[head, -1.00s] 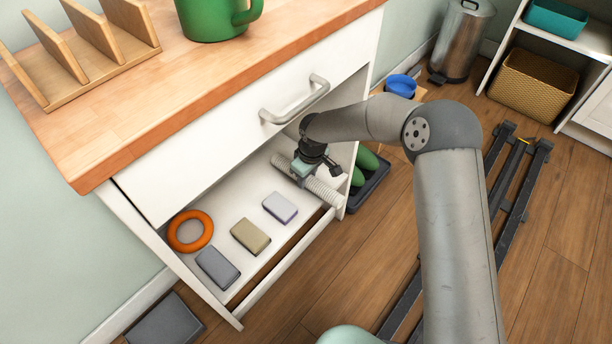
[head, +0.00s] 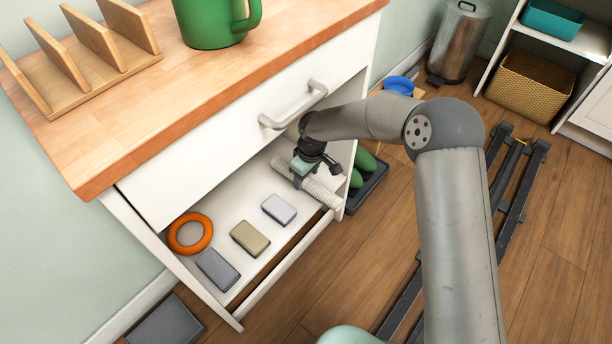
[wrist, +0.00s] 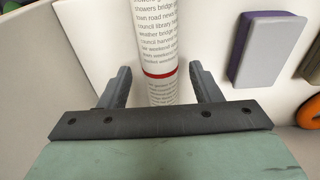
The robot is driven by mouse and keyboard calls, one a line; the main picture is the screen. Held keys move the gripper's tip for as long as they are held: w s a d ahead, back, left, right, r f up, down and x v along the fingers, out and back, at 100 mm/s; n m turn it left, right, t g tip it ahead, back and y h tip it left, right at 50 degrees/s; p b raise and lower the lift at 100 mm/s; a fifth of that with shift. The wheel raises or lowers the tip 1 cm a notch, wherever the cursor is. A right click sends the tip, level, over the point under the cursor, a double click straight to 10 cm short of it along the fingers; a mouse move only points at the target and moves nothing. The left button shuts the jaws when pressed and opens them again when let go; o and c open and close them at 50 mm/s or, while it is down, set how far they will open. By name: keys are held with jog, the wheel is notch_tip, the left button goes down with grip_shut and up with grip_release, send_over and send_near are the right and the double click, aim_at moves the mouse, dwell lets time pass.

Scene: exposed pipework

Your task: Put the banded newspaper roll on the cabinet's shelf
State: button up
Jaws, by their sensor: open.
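The banded newspaper roll (wrist: 155,40) is a white printed cylinder with a red band, lying on the shelf-like open drawer or lower compartment (head: 245,197) of the white cabinet (head: 240,120). In the head view the roll (head: 322,194) lies at the right end, partly hidden by my gripper (head: 300,174). In the wrist view my gripper (wrist: 158,88) is open, with one finger on each side of the roll near the red band. I cannot tell whether the fingers touch it.
An orange ring (head: 190,233) and grey (head: 217,269), tan (head: 250,238) and lavender (head: 279,209) blocks lie left of the roll. A drawer front with a handle (head: 293,105) is above. A dark tray with green items (head: 365,178) stands on the floor at right.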

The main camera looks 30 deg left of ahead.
notch_tip(320, 180, up, 2)
jog(key=shift+d+r+p, duration=0.1)
jog(key=shift+d+p, duration=0.05)
jog(key=shift+p, duration=0.2)
jog(key=d+r+m+h, duration=0.1)
jog(key=d+r+m, duration=0.5)
jog(key=d, duration=1)
jog(key=d+r+m+h, duration=0.1)
jog(key=d+r+m, duration=0.1)
jog(key=d+r, duration=1.1)
jog(key=s+d+m, duration=0.8)
jog(key=s+d, duration=0.8)
jog(key=d, duration=0.3)
jog(key=shift+s+r+g+y, duration=0.3)
jog(key=shift+s+g, duration=0.1)
jog(key=shift+d, duration=0.1)
notch_tip(320, 180, up, 38)
jog(key=a+p, duration=0.1)
jog(key=p, duration=3.5)
jog(key=shift+r+t, duration=0.25)
jog(key=shift+t, duration=0.15)
